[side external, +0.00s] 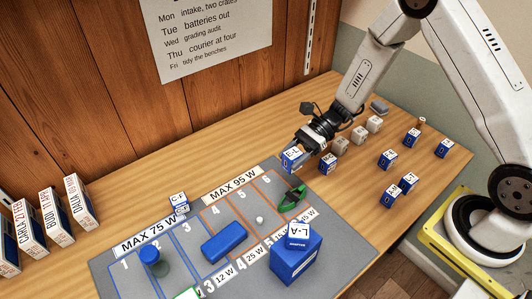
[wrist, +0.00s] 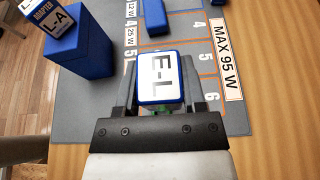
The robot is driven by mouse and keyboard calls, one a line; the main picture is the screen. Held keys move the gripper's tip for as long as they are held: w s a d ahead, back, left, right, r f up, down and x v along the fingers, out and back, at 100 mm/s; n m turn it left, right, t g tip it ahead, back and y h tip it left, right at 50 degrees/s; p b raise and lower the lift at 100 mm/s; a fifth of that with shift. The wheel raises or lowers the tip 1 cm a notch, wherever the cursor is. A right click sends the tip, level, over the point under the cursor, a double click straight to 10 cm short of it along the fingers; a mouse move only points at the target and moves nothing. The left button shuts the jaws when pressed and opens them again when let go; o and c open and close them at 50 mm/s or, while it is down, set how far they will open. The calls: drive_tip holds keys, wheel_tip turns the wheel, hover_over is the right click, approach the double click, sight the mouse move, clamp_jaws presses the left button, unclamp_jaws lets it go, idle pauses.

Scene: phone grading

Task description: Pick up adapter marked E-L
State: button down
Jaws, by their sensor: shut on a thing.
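The adapter marked E-L (wrist: 160,77) is a blue block with a white label on top. It sits between the two fingers of my gripper (wrist: 158,85), which is shut on it. In the side external view the adapter (side external: 292,158) is at the far right edge of the grey mat, near slot 6, with my gripper (side external: 303,153) around it. I cannot tell from these views how far it is above the surface.
The grey mat (side external: 120,285) has numbered slots. Several small adapters stand on the wood at right.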

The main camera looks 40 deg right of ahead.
drive_tip(key=shift+s+d+r, duration=0.15)
drive_tip(key=shift+s+r, duration=0.2)
drive_tip(key=shift+s, duration=0.45)
